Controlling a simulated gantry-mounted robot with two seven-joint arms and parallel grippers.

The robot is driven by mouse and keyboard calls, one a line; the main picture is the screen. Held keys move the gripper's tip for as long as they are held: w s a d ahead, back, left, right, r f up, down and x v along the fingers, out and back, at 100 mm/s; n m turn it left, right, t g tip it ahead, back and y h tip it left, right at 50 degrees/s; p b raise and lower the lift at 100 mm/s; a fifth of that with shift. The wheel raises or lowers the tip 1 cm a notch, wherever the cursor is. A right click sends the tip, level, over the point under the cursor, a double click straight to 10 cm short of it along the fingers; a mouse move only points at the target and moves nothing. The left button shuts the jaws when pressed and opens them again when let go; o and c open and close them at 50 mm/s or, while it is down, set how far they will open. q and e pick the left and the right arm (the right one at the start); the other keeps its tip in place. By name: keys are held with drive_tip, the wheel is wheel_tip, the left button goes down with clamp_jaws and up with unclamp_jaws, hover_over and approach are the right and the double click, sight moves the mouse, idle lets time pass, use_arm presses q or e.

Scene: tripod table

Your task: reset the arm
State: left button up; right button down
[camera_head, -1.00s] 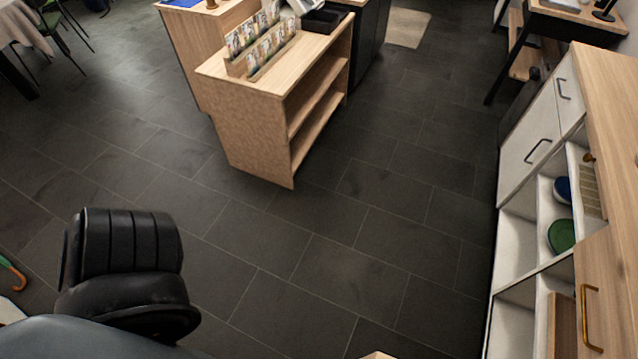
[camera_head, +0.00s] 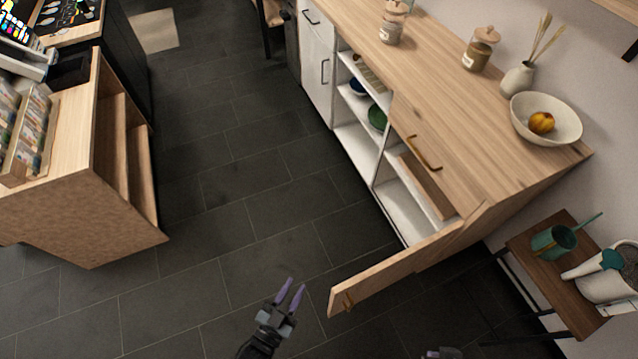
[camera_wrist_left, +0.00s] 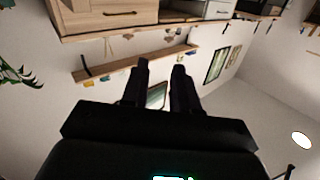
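My left gripper (camera_head: 294,284) is at the lower middle of the head view, above the dark tiled floor and left of the open cabinet door (camera_head: 395,268). Its two fingers are apart with nothing between them. In the left wrist view its fingers (camera_wrist_left: 161,68) also stand apart and empty, with a wall shelf and room wall beyond. Only a small piece of my right gripper (camera_head: 440,353) shows at the bottom edge of the head view, so its fingers cannot be judged.
A wooden-topped cabinet (camera_head: 455,100) with jars, a vase and a fruit bowl (camera_head: 546,118) stands at right. A wooden counter (camera_head: 75,190) stands at left. Tiled floor lies clear between.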

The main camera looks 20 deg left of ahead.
use_arm(q)
drive_tip(key=w+a+r+g+y+p, duration=0.1)
drive_tip(key=w+a+r+g, duration=0.2)
drive_tip(key=r, duration=0.2)
drive_tip(key=w+a+r+g+p, duration=0.1)
drive_tip(key=w+a+r+g, duration=0.15)
drive_tip(key=r, duration=0.35)
drive_tip(key=s+a+n+g+y, duration=0.1)
drive_tip(key=s+a+g+y, duration=0.15)
drive_tip(key=s+g, duration=0.7)
wheel_tip(320, 180, up, 38)
drive_tip(key=s+t+p, duration=0.1)
drive_tip(key=s+p, duration=0.1)
drive_tip(key=p, duration=3.6)
wheel_tip(320, 180, down, 75)
drive_tip(key=b, duration=7.5)
drive_tip(key=shift+a+f+h+b, duration=0.15)
drive_tip(key=shift+a+h+b, duration=0.2)
